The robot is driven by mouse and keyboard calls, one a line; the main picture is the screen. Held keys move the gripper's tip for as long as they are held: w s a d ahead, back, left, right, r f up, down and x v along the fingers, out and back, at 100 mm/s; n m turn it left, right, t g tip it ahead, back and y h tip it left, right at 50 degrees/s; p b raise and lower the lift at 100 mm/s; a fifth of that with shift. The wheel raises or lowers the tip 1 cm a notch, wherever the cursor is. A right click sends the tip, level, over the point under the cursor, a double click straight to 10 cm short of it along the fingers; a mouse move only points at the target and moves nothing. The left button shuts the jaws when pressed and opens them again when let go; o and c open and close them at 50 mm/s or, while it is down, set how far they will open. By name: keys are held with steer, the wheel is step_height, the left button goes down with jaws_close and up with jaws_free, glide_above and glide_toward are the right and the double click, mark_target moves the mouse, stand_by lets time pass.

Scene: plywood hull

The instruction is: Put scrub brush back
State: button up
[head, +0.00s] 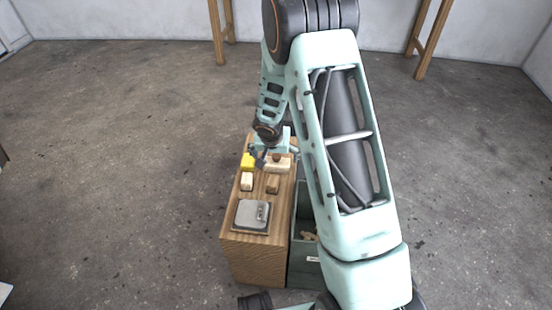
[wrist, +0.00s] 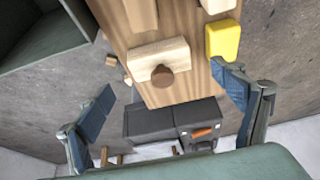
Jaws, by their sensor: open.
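A pale wooden block with a round brown knob (wrist: 155,58), which looks like the scrub brush, lies near the far end of a wooden cabinet top (wrist: 180,92). It also shows in the head view (head: 283,168), partly hidden by my gripper. My gripper (wrist: 162,80) is open and empty above the cabinet's far end. Its fingers stand wide apart, one on each side of the knobbed block in the wrist view. A yellow block (wrist: 223,40), perhaps a sponge, sits beside the knobbed block, close to one finger. Any bristles underneath are hidden.
A brown ribbed block (head: 273,184), a pale block (head: 247,181) and a grey metal box (head: 252,215) stand on the same top. A dark green bin (head: 304,262) with small pieces inside stands against the cabinet's right side. Open concrete floor (head: 120,150) lies left.

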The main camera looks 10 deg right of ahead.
steer(key=p+v, duration=0.1)
steer(key=v, duration=0.4)
steer(key=shift+r, duration=0.1)
stand_by(0.3)
